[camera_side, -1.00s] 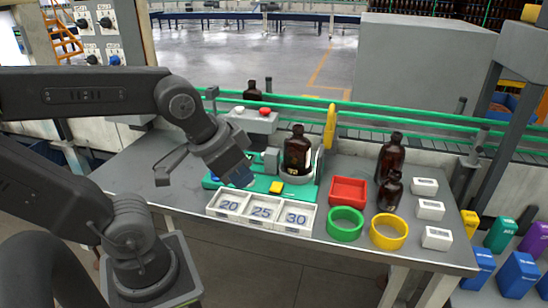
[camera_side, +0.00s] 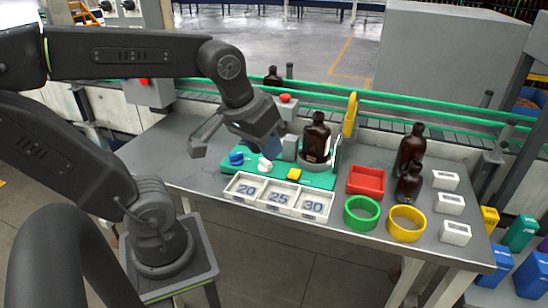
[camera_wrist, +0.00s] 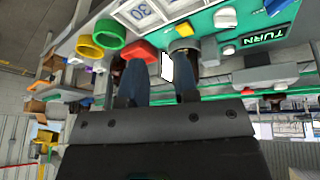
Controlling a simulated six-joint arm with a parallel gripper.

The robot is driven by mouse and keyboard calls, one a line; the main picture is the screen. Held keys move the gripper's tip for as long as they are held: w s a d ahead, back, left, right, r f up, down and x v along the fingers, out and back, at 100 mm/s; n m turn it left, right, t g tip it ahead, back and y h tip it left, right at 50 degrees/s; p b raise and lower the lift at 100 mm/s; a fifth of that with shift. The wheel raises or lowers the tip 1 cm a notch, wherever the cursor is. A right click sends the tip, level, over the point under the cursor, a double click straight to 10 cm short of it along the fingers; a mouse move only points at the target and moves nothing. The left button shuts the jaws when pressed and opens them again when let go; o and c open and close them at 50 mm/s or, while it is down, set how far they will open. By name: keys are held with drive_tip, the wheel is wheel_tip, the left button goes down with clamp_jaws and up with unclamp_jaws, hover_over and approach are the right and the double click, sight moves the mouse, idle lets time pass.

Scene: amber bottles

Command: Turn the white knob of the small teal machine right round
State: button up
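The small teal machine (camera_side: 318,180) stands on the grey bench. Its white knob (camera_side: 265,164) sits on the base between a blue knob (camera_side: 236,158) and a yellow button (camera_side: 294,174). In the wrist view, which is upside down, the white knob (camera_wrist: 225,18) shows near the top, with a TURN panel (camera_wrist: 265,37) to its right. My gripper (camera_side: 274,143) is above and behind the white knob, apart from it. In the wrist view my gripper's fingers (camera_wrist: 163,85) stand apart with nothing held between them. The knob's turned angle is too small to read.
A brown bottle (camera_side: 316,140) stands on the machine, right of my gripper. A red button (camera_side: 285,98) is behind. Numbered trays (camera_side: 280,199), a red bin (camera_side: 366,180), green ring (camera_side: 361,213) and yellow ring (camera_side: 407,223) lie nearby. The bench's left part is clear.

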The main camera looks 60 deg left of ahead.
drive_tip(key=shift+o, duration=0.8)
drive_tip(key=w+a+r+n+g, duration=0.1)
drive_tip(key=w+a+n+g, duration=0.1)
drive_tip(key=a+n, duration=0.3)
drive_tip(key=shift+w+n, duration=0.5)
drive_tip(key=shift+n, duration=0.6)
drive_tip(key=n+g, duration=0.2)
drive_tip(key=n, duration=0.7)
approach(263, 159)
drive_tip(key=shift+n, duration=0.3)
drive_tip(key=f, duration=0.9)
drive_tip(key=shift+w+a+f, duration=0.1)
drive_tip(key=shift+w+a, duration=0.05)
drive_tip(key=shift+w, duration=0.05)
clamp_jaws()
